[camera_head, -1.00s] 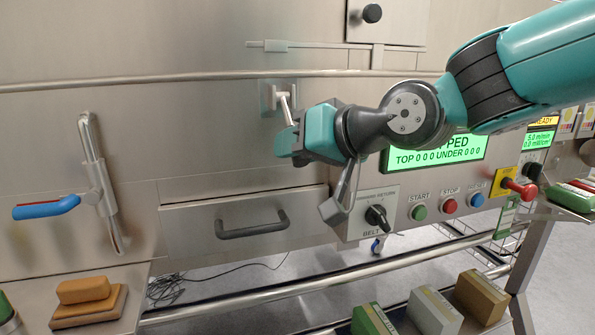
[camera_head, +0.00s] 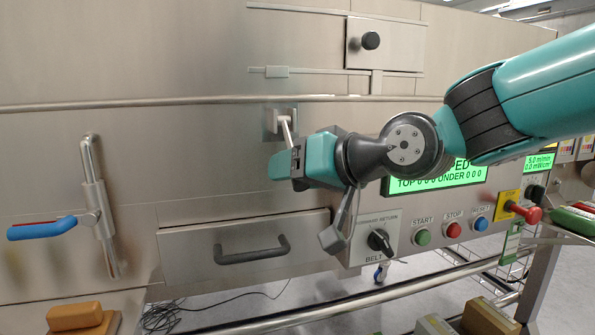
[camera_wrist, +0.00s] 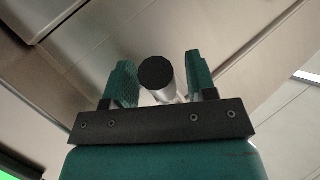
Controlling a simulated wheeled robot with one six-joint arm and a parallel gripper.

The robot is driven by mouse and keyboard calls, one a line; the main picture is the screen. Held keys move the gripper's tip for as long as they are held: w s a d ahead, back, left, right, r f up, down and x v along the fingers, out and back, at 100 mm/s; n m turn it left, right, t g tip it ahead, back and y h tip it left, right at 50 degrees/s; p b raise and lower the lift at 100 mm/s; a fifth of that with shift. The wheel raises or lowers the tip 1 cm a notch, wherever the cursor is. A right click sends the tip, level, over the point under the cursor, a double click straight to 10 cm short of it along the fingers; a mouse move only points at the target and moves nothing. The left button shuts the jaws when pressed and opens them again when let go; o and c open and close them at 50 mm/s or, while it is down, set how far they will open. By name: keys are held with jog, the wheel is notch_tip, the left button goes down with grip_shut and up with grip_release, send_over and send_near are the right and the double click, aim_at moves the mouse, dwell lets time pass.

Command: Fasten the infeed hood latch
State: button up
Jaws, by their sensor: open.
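The latch on the hood panel is a small metal mount with a lever (camera_head: 287,130) that slants down toward my gripper. My gripper (camera_head: 284,162) is at the lever's lower end, and its fingers partly hide that end. In the wrist view, a metal rod with a dark round end (camera_wrist: 156,72), apparently this lever, stands between the two green fingers (camera_wrist: 158,84). The fingers are open, with a gap visible on both sides of the rod. Whether either finger touches it cannot be told.
A drawer with a dark handle (camera_head: 252,252) lies below my gripper. A red-and-blue lever (camera_head: 46,228) sticks out at left. A belt knob (camera_head: 379,240), push buttons and a red stop handle (camera_head: 524,211) are at right. A long rail (camera_head: 150,103) crosses above.

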jog(key=p+v, duration=0.7)
jog(key=v, duration=1)
jog(key=shift+r, duration=0.2)
jog(key=shift+s+d, duration=0.1)
jog(key=shift+d, duration=0.05)
jog(key=s+f+n+g+h+p, duration=0.2)
jog(key=s+f+g+h+p, duration=0.2)
jog(key=s+g+p, duration=0.3)
jog(key=s+g+h, duration=0.1)
jog(key=s+g, duration=0.1)
jog(key=s, duration=0.1)
jog(key=shift+s+n+h+p, duration=0.3)
jog(key=shift+s+n+p, duration=0.05)
jog(key=shift+n, duration=0.05)
jog(key=shift+f, duration=0.1)
